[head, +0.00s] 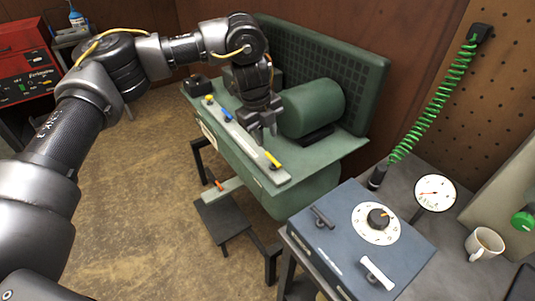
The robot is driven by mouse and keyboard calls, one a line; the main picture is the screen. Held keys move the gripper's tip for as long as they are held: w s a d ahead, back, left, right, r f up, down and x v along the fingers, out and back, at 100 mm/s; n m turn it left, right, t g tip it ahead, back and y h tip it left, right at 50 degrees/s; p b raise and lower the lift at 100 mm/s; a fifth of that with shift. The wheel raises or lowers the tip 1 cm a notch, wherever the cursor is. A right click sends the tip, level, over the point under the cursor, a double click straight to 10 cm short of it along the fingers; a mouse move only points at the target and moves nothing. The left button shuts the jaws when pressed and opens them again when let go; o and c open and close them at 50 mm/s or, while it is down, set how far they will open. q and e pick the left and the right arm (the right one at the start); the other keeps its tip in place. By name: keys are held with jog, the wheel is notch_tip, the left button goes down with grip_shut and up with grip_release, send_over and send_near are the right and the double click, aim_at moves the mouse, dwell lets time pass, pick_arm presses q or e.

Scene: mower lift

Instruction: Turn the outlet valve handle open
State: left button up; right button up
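The pale valve strip (240,138) runs along the front edge of the green compressor. It carries a yellow handle (273,159) at its near end, a blue handle (228,115) near its middle and another yellow handle (209,99) at its far end. I cannot tell from labels which one is the outlet valve handle. My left gripper (265,134) points down just above the strip, close to the near yellow handle and on its far side. Its two fingers look apart, with nothing seen between them. My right gripper is not in view.
The compressor's green motor (313,108) and upright guard (340,65) stand behind the strip. A blue box with a dial (345,245) sits on the grey bench at front right, near a gauge (435,192), a mug (484,243) and a green coiled hose (433,101).

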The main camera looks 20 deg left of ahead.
aim_at(272, 158)
pick_arm(q)
jog(key=x, duration=0.3)
jog(key=p+x, duration=0.1)
jog(key=x, duration=0.6)
jog(key=shift+w+d+f, duration=0.2)
jog(key=shift+w, duration=0.1)
jog(key=shift+a+f, duration=0.15)
jog(key=shift+a, duration=0.05)
